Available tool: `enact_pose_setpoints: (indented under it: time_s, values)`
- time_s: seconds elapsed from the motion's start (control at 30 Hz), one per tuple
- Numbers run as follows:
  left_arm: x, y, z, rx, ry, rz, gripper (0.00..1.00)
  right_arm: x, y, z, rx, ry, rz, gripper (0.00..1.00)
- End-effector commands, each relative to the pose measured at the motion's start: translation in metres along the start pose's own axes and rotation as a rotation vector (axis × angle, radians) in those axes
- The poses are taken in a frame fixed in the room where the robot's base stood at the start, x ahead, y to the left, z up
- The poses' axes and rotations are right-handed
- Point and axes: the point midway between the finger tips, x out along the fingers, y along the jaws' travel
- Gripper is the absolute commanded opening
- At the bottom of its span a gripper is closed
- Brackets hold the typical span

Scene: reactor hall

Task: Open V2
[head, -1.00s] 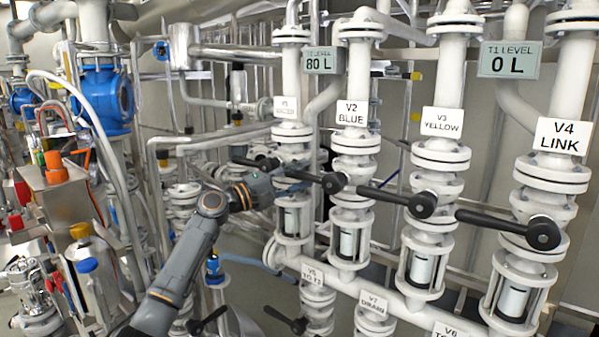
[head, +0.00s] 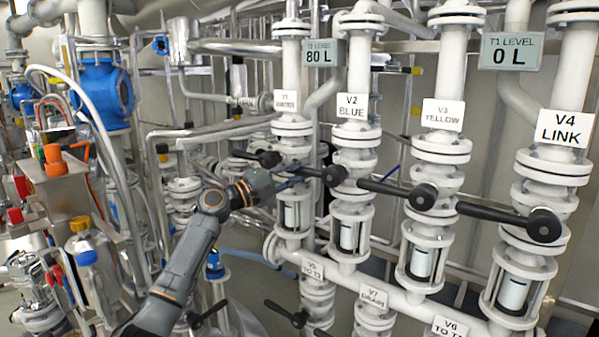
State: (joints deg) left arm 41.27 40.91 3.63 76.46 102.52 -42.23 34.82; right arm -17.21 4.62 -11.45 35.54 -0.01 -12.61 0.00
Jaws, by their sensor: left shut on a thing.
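The valve labelled V2 BLUE (head: 351,107) stands on the second white vertical pipe. Its black lever hub (head: 335,176) sits in front of the pipe, and the lever (head: 309,172) points left, roughly level. My left gripper (head: 286,180) reaches in from the lower left and is shut on the outer end of the V2 lever. The fingertips are small and partly merge with the lever and the V1 pipe behind. My right gripper is not in view.
The V1 lever (head: 250,156) is just left of and above my gripper. The V3 lever (head: 390,189) and V4 lever (head: 497,214) also point left. Lower valves stand beneath.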

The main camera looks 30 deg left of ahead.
Motion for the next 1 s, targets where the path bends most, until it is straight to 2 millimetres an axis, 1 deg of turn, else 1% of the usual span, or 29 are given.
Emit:
enact_pose_setpoints:
  time_s: [0.03,0.2,0.4,0.7,1.0]
  values:
    - [-0.001,-0.009,0.001,-0.03,0.003,0.007,0.0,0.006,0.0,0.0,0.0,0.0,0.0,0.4]
    - [-0.002,-0.022,0.004,-0.143,0.026,0.052,0.0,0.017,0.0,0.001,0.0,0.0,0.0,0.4]
    - [-0.003,-0.038,0.009,-0.307,0.06,0.116,0.0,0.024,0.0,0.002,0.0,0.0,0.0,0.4]
    - [-0.002,-0.056,0.021,-0.534,0.108,0.206,0.0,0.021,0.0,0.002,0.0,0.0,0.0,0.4]
    - [-0.001,-0.068,0.031,-0.68,0.139,0.263,0.0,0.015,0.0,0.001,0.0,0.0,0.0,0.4]
